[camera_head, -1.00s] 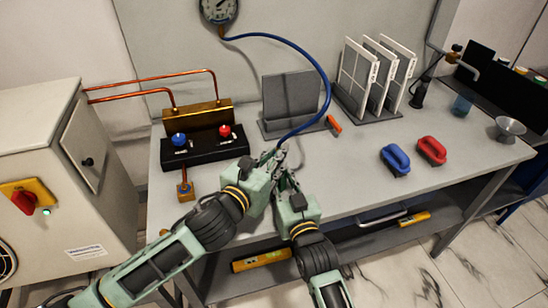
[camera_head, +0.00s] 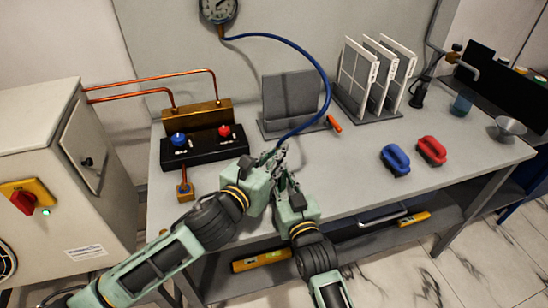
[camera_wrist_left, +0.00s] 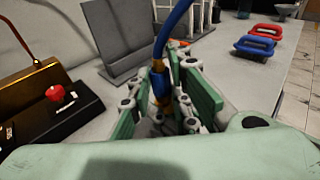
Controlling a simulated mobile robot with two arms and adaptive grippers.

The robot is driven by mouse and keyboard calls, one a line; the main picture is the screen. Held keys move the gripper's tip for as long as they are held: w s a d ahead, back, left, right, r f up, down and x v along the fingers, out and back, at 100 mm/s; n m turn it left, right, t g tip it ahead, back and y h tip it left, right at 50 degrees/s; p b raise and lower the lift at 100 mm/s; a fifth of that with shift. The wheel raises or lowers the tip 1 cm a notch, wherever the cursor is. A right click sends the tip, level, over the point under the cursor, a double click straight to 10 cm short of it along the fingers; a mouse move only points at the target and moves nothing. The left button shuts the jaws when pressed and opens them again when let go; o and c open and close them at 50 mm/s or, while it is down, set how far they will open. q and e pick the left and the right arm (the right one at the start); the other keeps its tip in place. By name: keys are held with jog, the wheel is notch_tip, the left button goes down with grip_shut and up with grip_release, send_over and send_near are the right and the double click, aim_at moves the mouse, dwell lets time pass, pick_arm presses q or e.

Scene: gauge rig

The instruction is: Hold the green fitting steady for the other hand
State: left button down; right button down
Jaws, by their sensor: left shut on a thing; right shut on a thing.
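A blue hose (camera_head: 328,88) runs from a round gauge (camera_head: 218,8) down to my two grippers. In the left wrist view its end carries a brass and blue fitting (camera_wrist_left: 160,88), upright between the green pads of my left gripper (camera_wrist_left: 162,98). In the head view my left gripper (camera_head: 274,158) is shut at the hose end. My right gripper (camera_head: 283,173) is close beside it on the right, its fingers crowded against the left ones. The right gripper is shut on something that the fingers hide. I cannot make out a separate green fitting among the green gripper parts.
A black block with blue and red knobs (camera_head: 203,147) stands left, a small brass fitting (camera_head: 185,190) before it. A grey stand (camera_head: 290,100) and orange-handled tool (camera_head: 333,123) lie behind. Blue (camera_head: 395,160) and red (camera_head: 432,151) handles sit right. The bench between is clear.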

pick_arm(q)
jog(key=shift+r, duration=0.5)
pick_arm(e)
jog(key=shift+d+f, duration=0.15)
pick_arm(q)
jog(key=shift+r, duration=2.3)
pick_arm(e)
jog(key=c, duration=1.3)
grip_release()
jog(key=v, duration=1.2)
